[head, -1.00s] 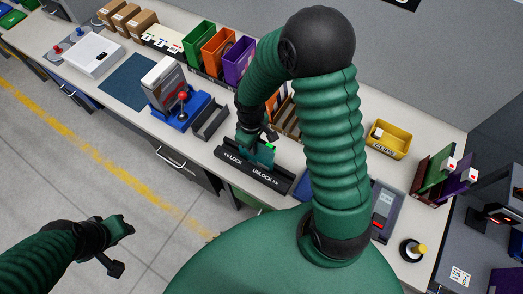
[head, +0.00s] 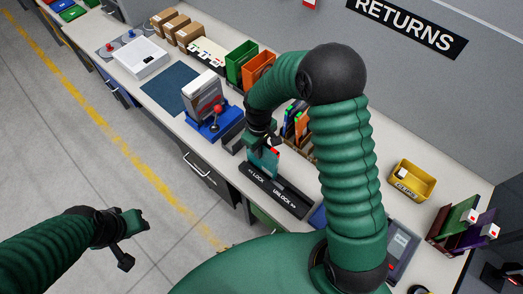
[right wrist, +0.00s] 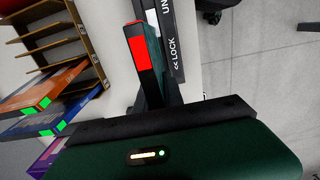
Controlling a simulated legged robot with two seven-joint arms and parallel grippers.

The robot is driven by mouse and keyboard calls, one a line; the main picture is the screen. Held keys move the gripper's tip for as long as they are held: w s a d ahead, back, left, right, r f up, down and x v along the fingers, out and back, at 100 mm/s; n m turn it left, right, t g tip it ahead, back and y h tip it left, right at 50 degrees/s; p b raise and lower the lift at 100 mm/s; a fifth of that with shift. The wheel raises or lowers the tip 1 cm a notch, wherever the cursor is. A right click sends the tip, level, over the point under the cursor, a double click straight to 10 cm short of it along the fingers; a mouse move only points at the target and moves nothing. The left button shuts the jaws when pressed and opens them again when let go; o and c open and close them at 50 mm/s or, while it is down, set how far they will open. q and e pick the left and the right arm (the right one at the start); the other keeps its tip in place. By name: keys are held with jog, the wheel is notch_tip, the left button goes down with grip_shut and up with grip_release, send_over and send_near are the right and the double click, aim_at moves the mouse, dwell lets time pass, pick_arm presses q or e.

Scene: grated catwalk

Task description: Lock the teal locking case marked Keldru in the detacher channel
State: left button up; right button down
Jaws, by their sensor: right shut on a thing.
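The teal locking case (head: 264,161) stands upright in the black detacher channel (head: 288,197), towards its end marked LOCK; the UNLOCK end is bare. A red patch shows on the case's edge in the head view, and its red end (right wrist: 137,48) faces me in the right wrist view, beside the LOCK lettering. No Keldru marking is readable. My right gripper (head: 264,143) is shut on the case from above; its fingertips are partly hidden. My left gripper (head: 135,230) hangs over the floor at the left, away from the bench; its jaw opening is unclear.
A blue device with a red knob (head: 217,117) and a dark tray (head: 233,133) stand left of the channel. Upright cases in a wooden rack (head: 300,130) stand behind it, partly hidden by my arm. A yellow bin (head: 411,180) sits right, under the RETURNS sign (head: 408,27).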

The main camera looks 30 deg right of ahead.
notch_tip(320, 180, up, 6)
jog(key=p, duration=0.4)
jog(key=shift+a+f, duration=0.15)
jog(key=shift+f, duration=0.1)
